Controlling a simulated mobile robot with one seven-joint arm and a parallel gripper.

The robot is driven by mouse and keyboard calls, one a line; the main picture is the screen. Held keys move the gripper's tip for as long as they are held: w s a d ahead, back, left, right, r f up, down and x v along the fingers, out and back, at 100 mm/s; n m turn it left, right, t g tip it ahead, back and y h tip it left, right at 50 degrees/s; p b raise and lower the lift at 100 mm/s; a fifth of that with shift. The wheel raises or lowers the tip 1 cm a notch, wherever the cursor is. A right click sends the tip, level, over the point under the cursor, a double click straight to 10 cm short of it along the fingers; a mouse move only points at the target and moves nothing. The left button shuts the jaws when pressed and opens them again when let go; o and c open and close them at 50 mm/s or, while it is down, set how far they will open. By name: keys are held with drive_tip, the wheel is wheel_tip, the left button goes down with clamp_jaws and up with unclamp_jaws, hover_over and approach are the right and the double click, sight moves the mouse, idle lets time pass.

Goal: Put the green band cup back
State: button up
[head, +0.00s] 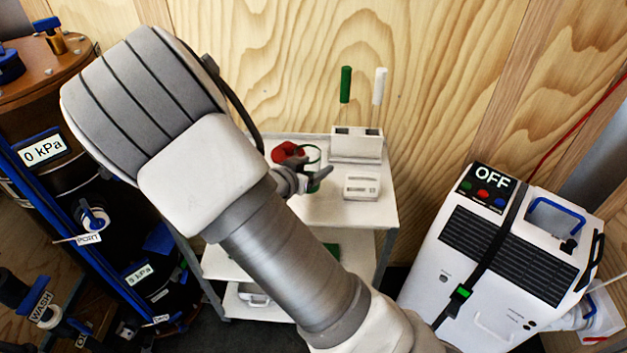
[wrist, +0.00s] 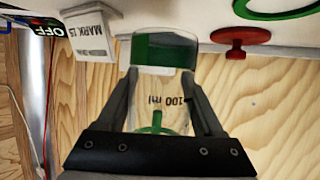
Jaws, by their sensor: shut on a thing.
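The green band cup (wrist: 160,85) is a clear cup marked "100 ml" with a wide green band at one end. In the wrist view it sits between the two fingers of my gripper (wrist: 165,92), which is shut on it. In the head view my gripper (head: 305,174) is over the left part of the white cart top (head: 345,212), and only a bit of the cup (head: 315,184) shows. I cannot tell whether the cup touches the cart. A green ring (wrist: 280,8) lies on the white surface in the wrist view.
A red object (head: 284,152) is left of my gripper; a red knob-like piece shows in the wrist view (wrist: 240,38). A white holder (head: 356,146) with green and white handles stands at the back. A small white device (head: 361,186) is to the right. The cart's front right is clear.

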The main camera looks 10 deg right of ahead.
drive_tip(key=shift+f+b, duration=0.85)
drive_tip(key=shift+f, duration=1.2)
drive_tip(key=shift+f, duration=0.1)
drive_tip(key=o, duration=1.5)
